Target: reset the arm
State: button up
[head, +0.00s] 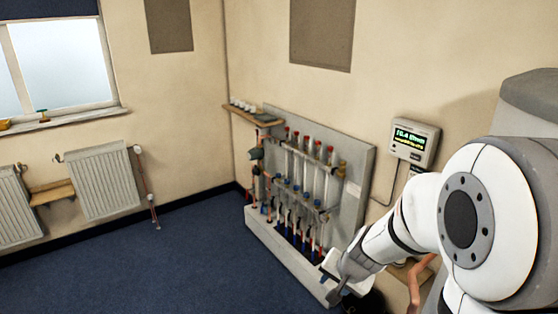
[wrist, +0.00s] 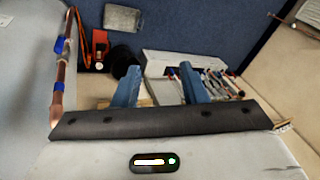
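My arm reaches in from the right of the head view, and my gripper (head: 345,272) hangs low in front of the right end of the copper manifold (head: 300,185). In the wrist view the two blue fingers of my gripper (wrist: 160,85) stand well apart with nothing held between them. The manifold has several vertical pipes with red and blue parts on a grey backboard (head: 358,175). My arm covers part of the floor and wall at the right of the head view.
A wall box with a lit display (head: 415,142) hangs right of the manifold. A wooden shelf (head: 252,115) holds several white items. Radiators (head: 103,180) line the left wall. Blue floor (head: 150,265) is clear at left. A black round object (wrist: 121,60) and a red item (wrist: 99,42) show in the wrist view.

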jog(key=s+r+n+h+b, duration=0.1)
jog(key=s+r+n+b, duration=0.1)
jog(key=s, duration=0.6)
jog(key=s+d+r+n+g+h+b, duration=0.1)
jog(key=s+r+n+b, duration=0.2)
jog(key=s, duration=0.6)
notch_tip(320, 180, up, 3)
jog(key=shift+d+f+n, duration=0.2)
jog(key=shift+n, duration=0.6)
jog(key=shift+r, duration=0.1)
